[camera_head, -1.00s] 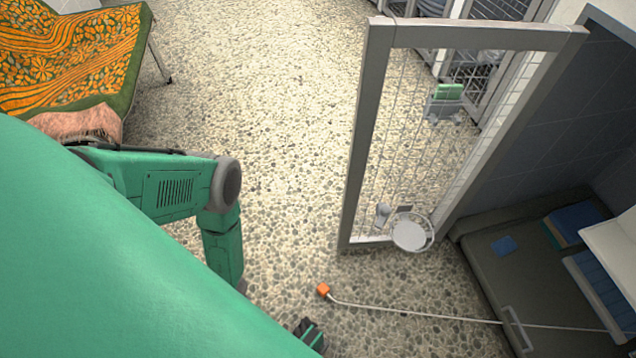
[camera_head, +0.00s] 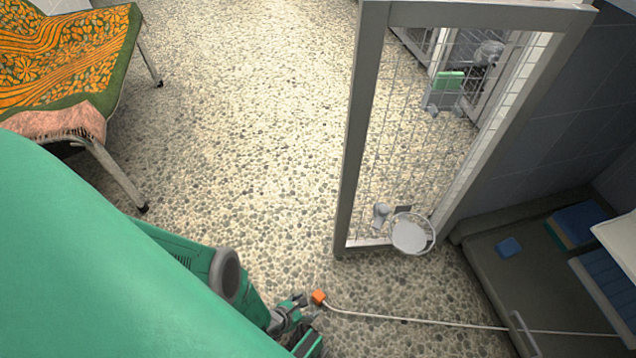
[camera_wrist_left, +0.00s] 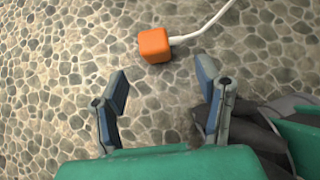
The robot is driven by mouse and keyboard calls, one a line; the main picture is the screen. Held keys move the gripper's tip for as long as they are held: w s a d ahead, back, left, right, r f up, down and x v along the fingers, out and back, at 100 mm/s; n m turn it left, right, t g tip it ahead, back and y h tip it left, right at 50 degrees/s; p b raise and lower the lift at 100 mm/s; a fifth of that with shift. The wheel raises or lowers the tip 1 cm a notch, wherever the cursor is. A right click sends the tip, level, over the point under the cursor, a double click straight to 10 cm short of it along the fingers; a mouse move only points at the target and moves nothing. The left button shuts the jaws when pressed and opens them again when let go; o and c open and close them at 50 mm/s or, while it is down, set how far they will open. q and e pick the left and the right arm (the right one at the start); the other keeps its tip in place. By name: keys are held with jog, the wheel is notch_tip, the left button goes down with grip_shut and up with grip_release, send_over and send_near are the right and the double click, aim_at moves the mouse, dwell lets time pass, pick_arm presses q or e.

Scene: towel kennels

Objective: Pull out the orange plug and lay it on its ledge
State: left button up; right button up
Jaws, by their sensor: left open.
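The orange plug (camera_head: 318,297) is a small cube on the end of a white cord (camera_head: 420,320). In the head view it shows against the pebbled floor, just right of my left gripper (camera_head: 300,312). In the left wrist view the plug (camera_wrist_left: 154,45) is ahead of my left gripper (camera_wrist_left: 164,88), beyond the fingertips and apart from them. The left fingers are spread open with nothing between them. I cannot make out a socket or the ledge. My right gripper cannot be made out.
A mesh kennel door (camera_head: 350,130) stands open at right centre, with a white bowl (camera_head: 412,234) at its foot. A dark bed (camera_head: 500,285) lies at the right. A bench with an orange patterned cloth (camera_head: 65,50) is at upper left. The middle floor is clear.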

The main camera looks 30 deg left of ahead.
aim_at(317, 296)
pick_arm(q)
jog(key=shift+d+b+x, duration=0.2)
jog(key=shift+b+x, duration=0.4)
jog(key=shift+x, duration=0.6)
jog(key=w+b, duration=0.1)
jog(key=w+f+b, duration=0.2)
jog(key=shift+w+a+f, duration=0.15)
jog(key=shift+a+f, duration=0.1)
jog(key=shift+a, duration=0.05)
jog(key=shift+w+f+b, duration=0.25)
jog(key=shift+w+b, duration=0.05)
jog(key=shift+b, duration=0.05)
jog(key=shift+w+d+f, duration=0.1)
jog(key=shift+w+d, duration=0.1)
jog(key=shift+w, duration=0.1)
pick_arm(e)
notch_tip(317, 296, down, 6)
jog(key=shift+d, duration=0.3)
pick_arm(q)
jog(key=c, duration=1.1)
grip_shut()
pick_arm(e)
jog(key=shift+a, duration=0.1)
